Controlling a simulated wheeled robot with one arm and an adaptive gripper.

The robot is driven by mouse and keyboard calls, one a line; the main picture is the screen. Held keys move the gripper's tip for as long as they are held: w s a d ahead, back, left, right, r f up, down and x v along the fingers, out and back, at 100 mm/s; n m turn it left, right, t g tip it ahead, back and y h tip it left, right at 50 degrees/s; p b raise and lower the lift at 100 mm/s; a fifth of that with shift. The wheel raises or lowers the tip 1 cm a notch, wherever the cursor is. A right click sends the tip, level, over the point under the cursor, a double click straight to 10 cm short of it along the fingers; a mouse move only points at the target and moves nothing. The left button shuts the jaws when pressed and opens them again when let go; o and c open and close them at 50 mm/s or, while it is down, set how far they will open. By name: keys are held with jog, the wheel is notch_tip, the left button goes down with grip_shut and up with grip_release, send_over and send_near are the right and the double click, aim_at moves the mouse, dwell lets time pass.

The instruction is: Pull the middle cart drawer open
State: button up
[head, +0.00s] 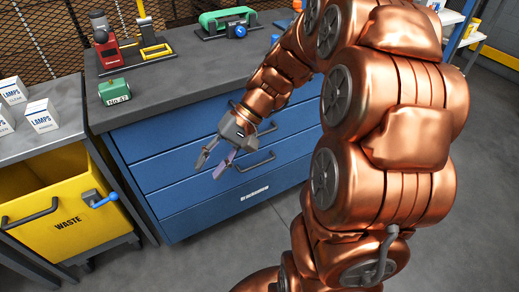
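The blue drawer cart (130,205) stands in the centre, with drawers stacked under a dark grey top. The middle drawer (170,168) looks closed, its front flush with the others. Its dark bar handle (258,164) shows just right of my gripper. My gripper (207,172) hangs in front of the drawer fronts, pointing down and left. Its two fingers are apart with nothing seen between them. The fingers appear to the left of the handle and not around it. Whether the right finger touches the handle's left end I cannot tell. My copper arm hides the cart's right part.
A yellow waste bin (62,222) with a dark handle and blue lever stands left, under a bench with lamp boxes (42,116). A green block (114,92), a red device (106,50) and other fixtures stand on the cart top. Floor before the cart is clear.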

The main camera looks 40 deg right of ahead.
jog(key=w+d+f+m+t+y+b, duration=0.3)
jog(key=w+d+f+t+b, duration=0.2)
jog(key=w+d+f+b, duration=0.55)
jog(key=w+d+f+m+t+h+b, duration=0.1)
jog(key=d+f+m+t+b, duration=0.2)
jog(key=d, duration=0.7)
jog(key=w+d+f+m+t+b, duration=0.1)
jog(key=d+f+t+b, duration=0.25)
jog(key=d, duration=0.65)
jog(key=shift+t, duration=0.45)
jog(key=shift+w+d+f+b+x, duration=0.15)
jog(key=shift+b+x, duration=0.1)
jog(key=shift+x, duration=1.05)
jog(key=shift+d+f+b+x, duration=0.15)
jog(key=shift+b+x, duration=0.1)
jog(key=shift+x, duration=1.05)
jog(key=shift+w+d+f+b+x, duration=0.15)
jog(key=shift+b+x, duration=0.1)
jog(key=shift+x, duration=1.05)
jog(key=shift+s+a, duration=0.1)
grip_shut()
